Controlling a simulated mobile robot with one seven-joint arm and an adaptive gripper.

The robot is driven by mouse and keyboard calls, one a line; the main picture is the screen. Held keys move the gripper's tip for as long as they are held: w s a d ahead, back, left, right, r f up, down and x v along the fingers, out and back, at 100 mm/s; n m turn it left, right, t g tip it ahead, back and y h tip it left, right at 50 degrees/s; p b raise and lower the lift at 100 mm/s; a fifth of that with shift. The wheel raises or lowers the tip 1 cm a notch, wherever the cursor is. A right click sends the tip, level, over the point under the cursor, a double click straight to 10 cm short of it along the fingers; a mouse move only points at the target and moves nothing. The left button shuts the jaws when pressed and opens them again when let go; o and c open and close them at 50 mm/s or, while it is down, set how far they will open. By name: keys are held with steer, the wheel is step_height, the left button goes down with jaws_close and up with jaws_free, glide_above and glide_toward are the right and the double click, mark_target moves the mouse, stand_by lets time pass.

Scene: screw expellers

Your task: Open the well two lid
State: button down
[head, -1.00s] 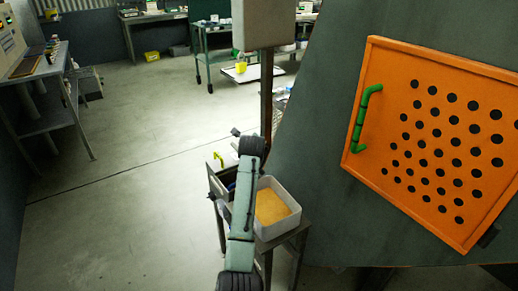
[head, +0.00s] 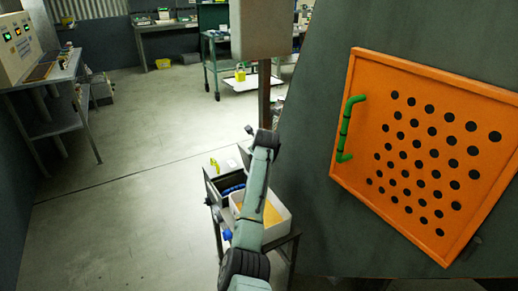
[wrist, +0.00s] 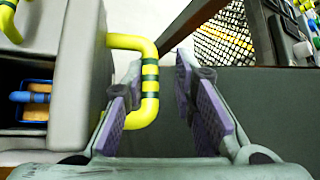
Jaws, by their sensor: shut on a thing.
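In the wrist view a yellow handle with green bands (wrist: 149,88) stands out from the side of a pale grey lid or block (wrist: 75,75). Beside the grey part is an open dark compartment with a blue-handled thing (wrist: 32,97) inside. In the head view a pale lid (head: 230,158) with a yellow-green handle (head: 215,165) tops the small stand, partly behind my arm. My gripper is hidden there. No well number is readable.
A white bin (head: 283,226) with yellow-orange contents stands on the stand (head: 287,243), partly behind my arm. A large dark machine with an orange perforated panel (head: 425,155) and green handle stands close right. A post (head: 264,95) rises behind. Open floor (head: 130,190) lies left.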

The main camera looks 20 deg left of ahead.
steer(key=shift+w+d+f, duration=0.2)
steer(key=shift+d+f, duration=0.35)
steer(key=shift+d, duration=0.05)
stand_by(0.3)
steer(key=c, duration=1.8)
jaws_free()
steer(key=shift+c, duration=0.2)
steer(key=shift+w+f, duration=0.1)
steer(key=shift+f, duration=0.1)
steer(key=shift+c, duration=0.4)
steer(key=s+d+r+p, duration=0.5)
steer(key=d+r+p, duration=0.1)
steer(key=r, duration=0.3)
steer(key=shift+s+r, duration=0.25)
steer(key=shift+r, duration=0.1)
steer(key=shift+d, duration=0.1)
